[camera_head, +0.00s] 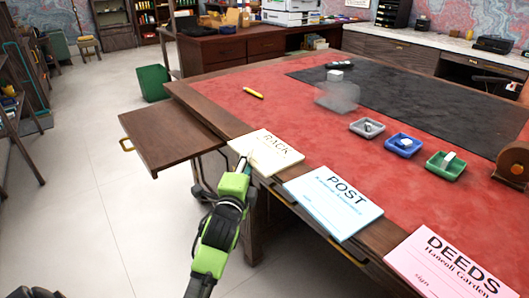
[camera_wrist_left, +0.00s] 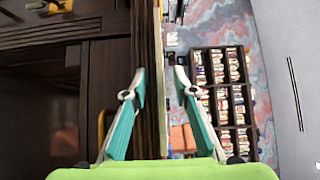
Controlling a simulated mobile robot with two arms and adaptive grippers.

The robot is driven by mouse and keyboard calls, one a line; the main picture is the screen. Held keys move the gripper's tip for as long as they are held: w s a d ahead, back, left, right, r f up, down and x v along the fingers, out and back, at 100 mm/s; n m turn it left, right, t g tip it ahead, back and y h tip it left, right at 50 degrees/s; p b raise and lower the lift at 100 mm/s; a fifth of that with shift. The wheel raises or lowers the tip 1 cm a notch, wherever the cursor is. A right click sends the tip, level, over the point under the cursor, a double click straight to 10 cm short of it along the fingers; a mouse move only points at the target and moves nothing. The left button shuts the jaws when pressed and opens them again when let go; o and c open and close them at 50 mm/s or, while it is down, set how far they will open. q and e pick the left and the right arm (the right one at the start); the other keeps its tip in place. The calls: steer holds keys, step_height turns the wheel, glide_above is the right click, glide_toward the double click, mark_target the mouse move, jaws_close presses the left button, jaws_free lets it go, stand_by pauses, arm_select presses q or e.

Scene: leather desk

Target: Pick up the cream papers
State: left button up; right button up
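My right gripper is not in view.
Blue POST papers (camera_head: 333,200) and pink DEEDS papers (camera_head: 452,268) lie to the right along the front edge. A wooden side leaf (camera_head: 170,138) juts out at left. Grey, blue (camera_head: 403,144) and green trays and a yellow marker (camera_head: 253,93) lie farther back.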

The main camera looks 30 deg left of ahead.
arm_select(q)
steer(key=shift+w, duration=0.1)
steer(key=shift+c, duration=0.4)
jaws_close()
steer(key=shift+r, duration=0.2)
